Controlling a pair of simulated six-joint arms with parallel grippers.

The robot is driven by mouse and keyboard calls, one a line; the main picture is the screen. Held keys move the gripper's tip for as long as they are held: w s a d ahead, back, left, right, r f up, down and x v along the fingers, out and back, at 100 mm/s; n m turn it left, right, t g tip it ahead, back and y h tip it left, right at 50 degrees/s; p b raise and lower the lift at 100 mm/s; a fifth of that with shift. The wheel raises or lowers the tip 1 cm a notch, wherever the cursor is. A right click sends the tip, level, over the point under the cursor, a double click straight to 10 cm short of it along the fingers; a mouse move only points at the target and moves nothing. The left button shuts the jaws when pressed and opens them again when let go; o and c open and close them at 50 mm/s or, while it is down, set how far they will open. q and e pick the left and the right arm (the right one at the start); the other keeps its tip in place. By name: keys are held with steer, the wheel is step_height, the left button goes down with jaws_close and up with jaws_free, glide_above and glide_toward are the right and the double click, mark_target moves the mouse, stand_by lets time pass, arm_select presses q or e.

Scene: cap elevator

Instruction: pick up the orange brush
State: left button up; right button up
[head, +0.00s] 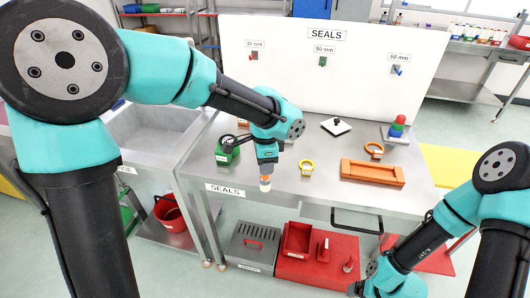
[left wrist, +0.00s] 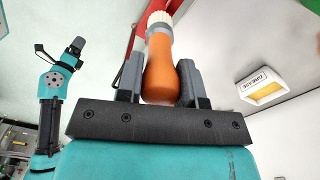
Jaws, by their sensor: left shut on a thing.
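The orange brush (left wrist: 161,65) is between the two dark fingers of my left gripper (left wrist: 161,85), which is shut on its orange handle. Its ribbed white end points away from the gripper in the left wrist view. In the head view, my left gripper (head: 267,168) points down over the front part of the steel bench, and a small orange and white part of the brush (head: 265,183) shows below it. The rest of the brush is hidden by the gripper. My right arm is at the lower right; its fingers cannot be made out.
A white SEALS board (head: 270,80) stands behind. A sink (head: 140,140) is at left. Red containers (head: 296,240) sit below.

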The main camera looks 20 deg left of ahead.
arm_select(q)
steer(key=shift+s+d, duration=0.15)
steer(key=shift+s, duration=0.3)
stand_by(0.5)
